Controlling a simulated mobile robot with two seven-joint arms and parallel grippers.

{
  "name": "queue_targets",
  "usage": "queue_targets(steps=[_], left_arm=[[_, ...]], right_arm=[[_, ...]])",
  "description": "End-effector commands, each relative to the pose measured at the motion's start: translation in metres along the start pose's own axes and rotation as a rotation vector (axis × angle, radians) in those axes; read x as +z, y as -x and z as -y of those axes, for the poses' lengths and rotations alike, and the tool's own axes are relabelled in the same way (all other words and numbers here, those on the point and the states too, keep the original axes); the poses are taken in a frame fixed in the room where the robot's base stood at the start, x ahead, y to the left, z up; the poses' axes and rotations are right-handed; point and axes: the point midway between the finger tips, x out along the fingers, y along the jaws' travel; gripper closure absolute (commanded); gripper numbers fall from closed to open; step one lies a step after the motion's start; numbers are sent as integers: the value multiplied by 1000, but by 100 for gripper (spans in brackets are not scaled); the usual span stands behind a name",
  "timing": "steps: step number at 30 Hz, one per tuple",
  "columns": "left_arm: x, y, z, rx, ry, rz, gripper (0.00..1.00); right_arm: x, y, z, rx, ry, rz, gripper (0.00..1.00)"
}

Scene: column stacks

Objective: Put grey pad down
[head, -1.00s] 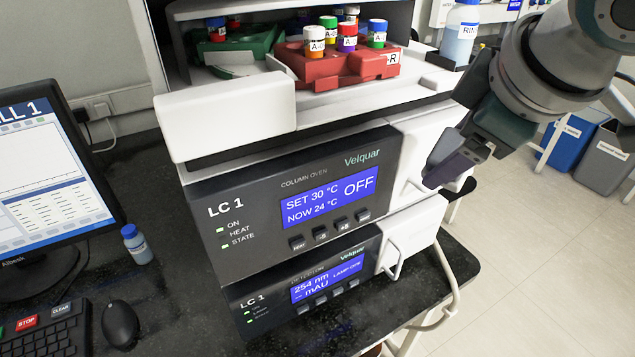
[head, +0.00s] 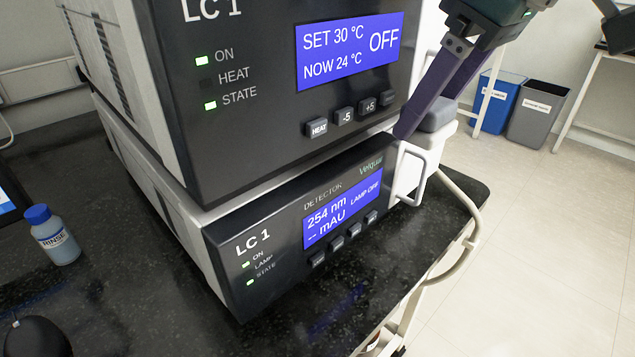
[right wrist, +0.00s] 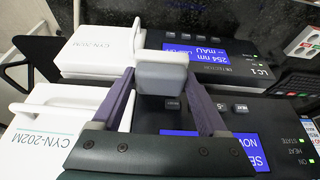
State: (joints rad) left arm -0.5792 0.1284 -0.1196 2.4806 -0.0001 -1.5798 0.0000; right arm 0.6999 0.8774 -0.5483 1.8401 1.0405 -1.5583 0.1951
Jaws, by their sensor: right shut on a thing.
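My right gripper (head: 424,114) comes in from the top right of the head view, its purple fingers pointing down beside the right side of the LC 1 stack. It is shut on the grey pad (head: 440,114), which shows partly behind the fingers. In the right wrist view the pad (right wrist: 162,74) is a light grey rounded block between the fingertips, in front of the stack. I cannot tell whether the pad touches anything below it. My left gripper is not in view.
The column oven (head: 260,90) stands on the detector (head: 310,235), which has a handle (head: 412,172) at its right. A rinse bottle (head: 52,236) stands left on the black bench (head: 130,290). Blue (head: 496,104) and grey bins (head: 537,115) stand on the floor beyond.

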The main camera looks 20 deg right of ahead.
Motion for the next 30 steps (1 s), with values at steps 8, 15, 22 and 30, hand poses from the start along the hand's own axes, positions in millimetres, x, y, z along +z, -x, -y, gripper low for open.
queue_targets(steps=[8, 15, 22, 30], left_arm=[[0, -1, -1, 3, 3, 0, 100], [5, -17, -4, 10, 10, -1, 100], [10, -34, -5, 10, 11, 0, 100], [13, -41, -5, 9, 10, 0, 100]], right_arm=[[2, -3, 0, 0, 1, 1, 68], [26, -58, 1, -2, 0, 7, 68], [50, -118, 1, -1, 0, 5, 68], [62, -148, 0, 0, 2, 1, 68]])
